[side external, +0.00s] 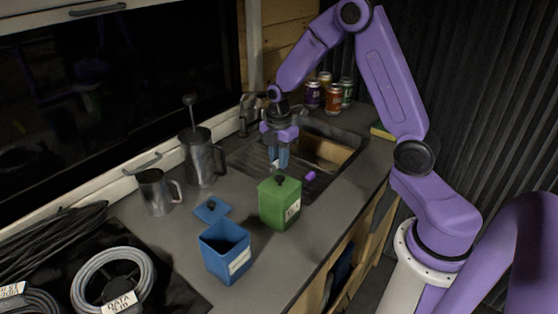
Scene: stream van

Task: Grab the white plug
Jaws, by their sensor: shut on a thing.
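My gripper (277,162) points down over the left part of the sink, in the middle of the side external view. It is shut on a small pale thing at its fingertips, which I take to be the white plug (275,164). The fingers hide most of it, and it is too small to make out its shape. I cannot tell whether it is clear of the surface below.
A green lidded canister (281,205) and an open blue canister (226,251) stand in front, with the blue lid (212,210) beside them. A metal press (202,158) and jug (157,192) stand left. A small purple object (310,176) lies near the sink (335,135). Cans (333,99) stand behind.

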